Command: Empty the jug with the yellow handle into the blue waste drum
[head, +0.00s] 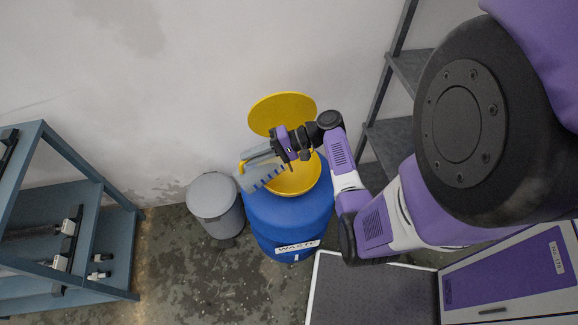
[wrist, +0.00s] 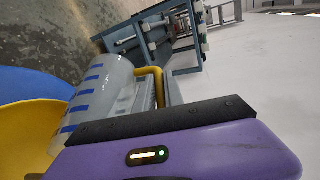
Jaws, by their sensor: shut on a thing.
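The clear jug (head: 259,176) with blue marks is tilted far over, close to lying on its side, above the open yellow funnel of the drum. Its yellow handle (wrist: 154,80) shows in the wrist view. My gripper (head: 277,148) is shut on the jug's handle; the fingertips are mostly hidden. The blue waste drum (head: 288,228) stands on the floor with a white WASTE label. Its round yellow lid (head: 282,112) is raised at the back. In the wrist view the jug (wrist: 100,100) lies over the yellow funnel (wrist: 28,128). I cannot make out any liquid stream.
A grey lidded bin (head: 215,205) stands just left of the drum. A blue-grey shelf rack (head: 70,230) is at the left. A dark shelf frame (head: 395,75) stands behind my arm at the right. Wet-looking floor (head: 190,265) lies open between rack and drum.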

